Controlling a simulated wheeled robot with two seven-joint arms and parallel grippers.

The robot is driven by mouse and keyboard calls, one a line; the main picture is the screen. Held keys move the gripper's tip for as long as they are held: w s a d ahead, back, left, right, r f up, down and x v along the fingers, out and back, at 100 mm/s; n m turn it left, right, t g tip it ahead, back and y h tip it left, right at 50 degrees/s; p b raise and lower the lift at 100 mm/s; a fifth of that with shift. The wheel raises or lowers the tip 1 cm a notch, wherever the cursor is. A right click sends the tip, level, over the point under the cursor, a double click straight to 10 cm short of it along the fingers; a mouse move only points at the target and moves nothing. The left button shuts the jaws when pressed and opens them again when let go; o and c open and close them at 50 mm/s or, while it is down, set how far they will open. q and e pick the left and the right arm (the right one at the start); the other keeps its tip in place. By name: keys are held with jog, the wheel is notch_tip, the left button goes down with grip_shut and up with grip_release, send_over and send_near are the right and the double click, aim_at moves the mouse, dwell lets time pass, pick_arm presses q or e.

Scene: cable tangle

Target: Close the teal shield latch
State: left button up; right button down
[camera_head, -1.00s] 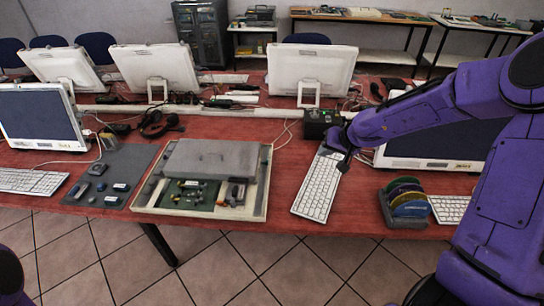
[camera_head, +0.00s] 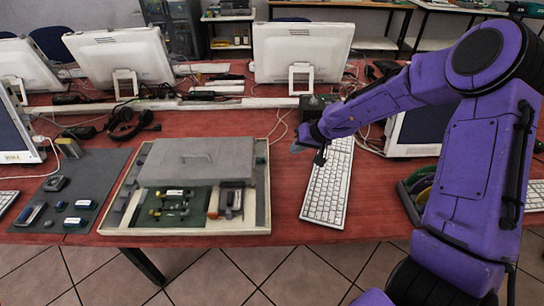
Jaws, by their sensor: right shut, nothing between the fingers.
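A shallow open case (camera_head: 255,213) lies on the red table, with a grey cover (camera_head: 205,160) over its back part. A green circuit board (camera_head: 160,208) with small parts shows in the front part. A small teal-tinted patch (camera_head: 262,152) shows at the case's right rim; I cannot tell whether it is the teal shield latch or how it stands. My left gripper is not in view.
The white keyboard (camera_head: 327,188) lies right of the case. A dark grey mat (camera_head: 90,180) with several small parts lies to the left. Monitors (camera_head: 302,52) and cables stand behind. A disc rack (camera_head: 413,190) is partly hidden by my right arm.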

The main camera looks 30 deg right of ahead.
aim_at(263, 159)
jog(key=x, duration=0.7)
jog(key=shift+w+f, duration=0.1)
jog(key=shift+f, duration=0.25)
jog(key=shift+w+a+r, duration=0.15)
jog(key=shift+w+a, duration=0.2)
jog(key=shift+a, duration=0.25)
jog(key=shift+w+a+r, duration=0.15)
jog(key=shift+w+a, duration=0.2)
jog(key=shift+a, duration=0.2)
jog(key=shift+w+a, duration=0.25)
jog(key=shift+a, duration=0.25)
jog(key=shift+w+a+p, duration=0.2)
jog(key=shift+a+p, duration=0.15)
jog(key=shift+a, duration=0.05)
jog(key=shift+a+r, duration=0.15)
jog(key=shift+a, duration=0.35)
